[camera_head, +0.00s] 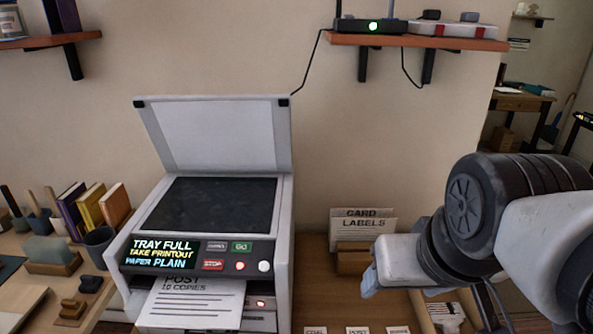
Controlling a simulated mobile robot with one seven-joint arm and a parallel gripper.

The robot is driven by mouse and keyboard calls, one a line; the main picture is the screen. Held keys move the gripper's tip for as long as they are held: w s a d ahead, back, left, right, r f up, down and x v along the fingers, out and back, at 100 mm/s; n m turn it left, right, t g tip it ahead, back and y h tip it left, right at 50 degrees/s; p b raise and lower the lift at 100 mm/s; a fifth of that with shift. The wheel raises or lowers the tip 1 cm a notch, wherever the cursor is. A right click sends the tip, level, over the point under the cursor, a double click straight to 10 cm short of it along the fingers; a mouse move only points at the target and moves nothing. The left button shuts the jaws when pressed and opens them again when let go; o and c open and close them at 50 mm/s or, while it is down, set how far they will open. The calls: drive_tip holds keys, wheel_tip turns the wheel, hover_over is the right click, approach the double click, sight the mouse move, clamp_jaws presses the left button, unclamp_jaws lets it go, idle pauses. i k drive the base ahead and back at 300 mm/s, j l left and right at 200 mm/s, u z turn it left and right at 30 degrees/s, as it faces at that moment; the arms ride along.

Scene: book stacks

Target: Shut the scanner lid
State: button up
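The scanner lid (221,135) stands raised at the back of a grey-white printer-scanner (281,216), tilted slightly back from upright. Its pale inner side faces me. The dark glass (208,204) below it is bare. The front panel (189,254) reads "TRAY FULL TAKE PRINTOUT PAPER PLAIN". A printed sheet (191,302) headed "POST 10 COPIES" sticks out of the front. My gripper (368,282) is at the right, apart from the scanner and lid. It is seen from the side, and its fingers are mostly hidden, so its opening cannot be made out.
A "CARD LABELS" holder (357,262) stands between the scanner and my arm. A wall shelf (415,41) with a router (369,27) hangs above right. Books (88,209) and a dark cup (100,246) stand close left of the scanner. Space above the glass is clear.

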sight(212, 132)
drive_tip(key=k+j, duration=0.1)
drive_tip(key=j, duration=0.25)
drive_tip(key=k+j, duration=0.15)
drive_tip(key=j, duration=0.2)
drive_tip(key=k+j, duration=0.1)
drive_tip(key=j, duration=0.25)
drive_tip(key=k+j, duration=0.1)
drive_tip(key=j, duration=0.25)
drive_tip(key=k+j, duration=0.15)
drive_tip(key=j, duration=0.2)
